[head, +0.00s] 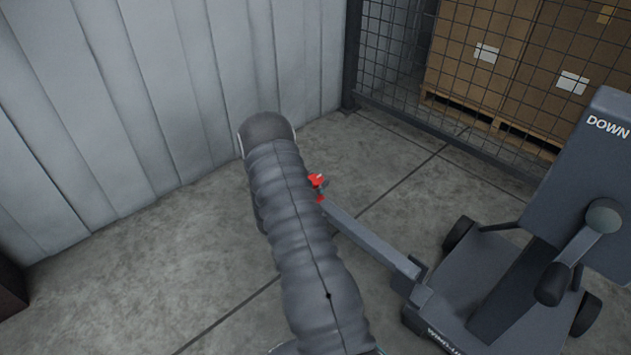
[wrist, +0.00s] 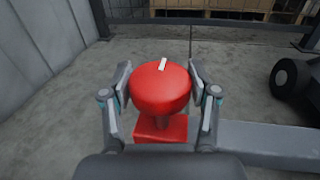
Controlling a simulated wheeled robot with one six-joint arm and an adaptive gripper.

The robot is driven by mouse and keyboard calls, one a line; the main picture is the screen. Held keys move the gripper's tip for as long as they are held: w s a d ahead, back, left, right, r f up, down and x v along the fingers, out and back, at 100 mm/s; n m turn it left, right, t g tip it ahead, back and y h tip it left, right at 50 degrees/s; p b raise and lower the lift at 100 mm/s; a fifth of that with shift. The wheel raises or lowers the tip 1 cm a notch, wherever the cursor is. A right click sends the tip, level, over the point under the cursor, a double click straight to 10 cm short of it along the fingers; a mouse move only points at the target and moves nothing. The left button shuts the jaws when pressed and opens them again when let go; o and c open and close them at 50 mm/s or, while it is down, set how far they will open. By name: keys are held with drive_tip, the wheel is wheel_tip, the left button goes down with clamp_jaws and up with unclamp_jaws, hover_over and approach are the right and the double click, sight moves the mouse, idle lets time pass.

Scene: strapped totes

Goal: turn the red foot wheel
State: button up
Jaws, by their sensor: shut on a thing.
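The red foot wheel (wrist: 160,90) is a round red knob with a short white mark on top, standing on a red block (wrist: 172,128) at the end of a grey outrigger beam (wrist: 265,140). My gripper (wrist: 160,86) has one finger on each side of the wheel and is shut on it. In the head view a small part of the red wheel (head: 316,180) shows just right of my arm, at the far end of the beam (head: 370,240). My arm hides the gripper there.
A grey wheeled machine marked DOWN (head: 608,128), with a crank handle (head: 580,250), stands at the right. A mesh fence (head: 400,65) with boxes on pallets behind it is at the back. A padded grey wall (head: 130,100) is at the left. The concrete floor between is clear.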

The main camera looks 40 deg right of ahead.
drive_tip(key=shift+f+m+g+b, duration=0.1)
drive_tip(key=shift+m+g+b, duration=0.2)
drive_tip(key=shift+g, duration=0.1)
drive_tip(key=m+g+b, duration=0.1)
drive_tip(key=m+g, duration=0.1)
drive_tip(key=shift+f+g+h+b, duration=0.1)
drive_tip(key=shift+g+h+b, duration=0.2)
drive_tip(key=shift+g, duration=0.1)
drive_tip(key=m+g+b, duration=0.1)
drive_tip(key=m+g, duration=0.1)
drive_tip(key=g, duration=0.2)
drive_tip(key=shift+w+m, duration=0.1)
drive_tip(key=shift+m, duration=0.2)
drive_tip(key=m+g+y, duration=0.2)
drive_tip(key=m+g, duration=0.1)
drive_tip(key=g, duration=0.2)
drive_tip(key=shift+a+m+g+y, duration=0.1)
drive_tip(key=shift+m+g+y, duration=1.75)
drive_tip(key=shift+g, duration=0.65)
drive_tip(key=shift+r+m, duration=0.2)
drive_tip(key=shift+m, duration=0.05)
drive_tip(key=o, duration=1.2)
